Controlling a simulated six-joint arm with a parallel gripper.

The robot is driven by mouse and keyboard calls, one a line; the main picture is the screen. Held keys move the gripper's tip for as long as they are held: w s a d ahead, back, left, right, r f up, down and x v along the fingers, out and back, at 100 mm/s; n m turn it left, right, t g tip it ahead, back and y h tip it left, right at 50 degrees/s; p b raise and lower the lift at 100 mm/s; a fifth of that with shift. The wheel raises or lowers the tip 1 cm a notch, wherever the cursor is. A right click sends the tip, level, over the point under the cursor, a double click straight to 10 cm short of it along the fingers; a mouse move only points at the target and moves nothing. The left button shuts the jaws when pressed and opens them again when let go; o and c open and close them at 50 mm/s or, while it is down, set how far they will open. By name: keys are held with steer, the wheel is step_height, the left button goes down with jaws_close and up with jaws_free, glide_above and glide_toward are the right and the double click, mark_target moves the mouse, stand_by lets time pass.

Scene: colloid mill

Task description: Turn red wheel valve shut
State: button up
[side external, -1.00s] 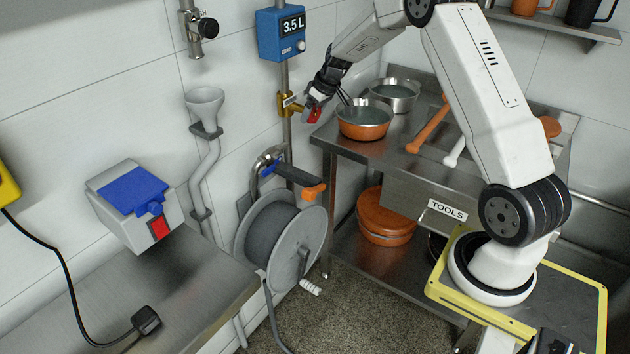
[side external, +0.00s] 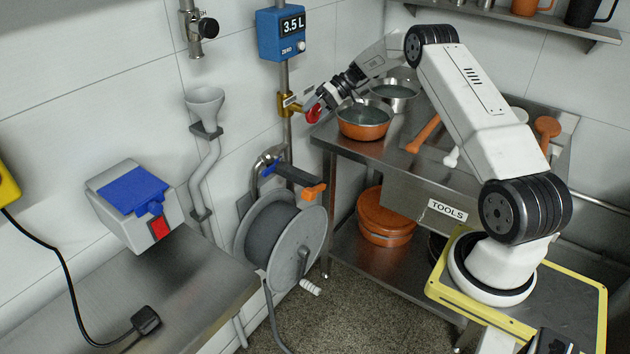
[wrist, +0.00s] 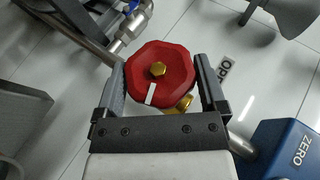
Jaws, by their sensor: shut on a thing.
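The red wheel valve (wrist: 165,72) is an eight-sided knob with a brass centre nut and a white mark, which points down toward my gripper in the wrist view. In the side external view the red wheel (side external: 313,114) sits on a brass valve body (side external: 287,104) on the wall pipe. My gripper (wrist: 164,85) has one finger on each side of the wheel and is shut on it. In the side external view my gripper (side external: 322,103) reaches the wheel from the right. A label (wrist: 224,70) reading "OP" is partly hidden by the right finger.
The blue meter box (side external: 281,34) reading 3.5 L is above the valve. An orange pan (side external: 365,121) and a metal bowl (side external: 396,92) stand on the steel table, close below my arm. A hose reel (side external: 284,240) is below the valve.

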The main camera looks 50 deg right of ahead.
mark_target(320, 108)
steer(key=m+y, duration=0.1)
steer(key=y, duration=0.2)
steer(key=shift+d+f+t, duration=0.1)
steer(key=shift+t, duration=0.2)
stand_by(0.4)
steer(key=o, duration=0.9)
steer(key=shift+v, duration=3.85)
steer(key=shift+f, duration=0.1)
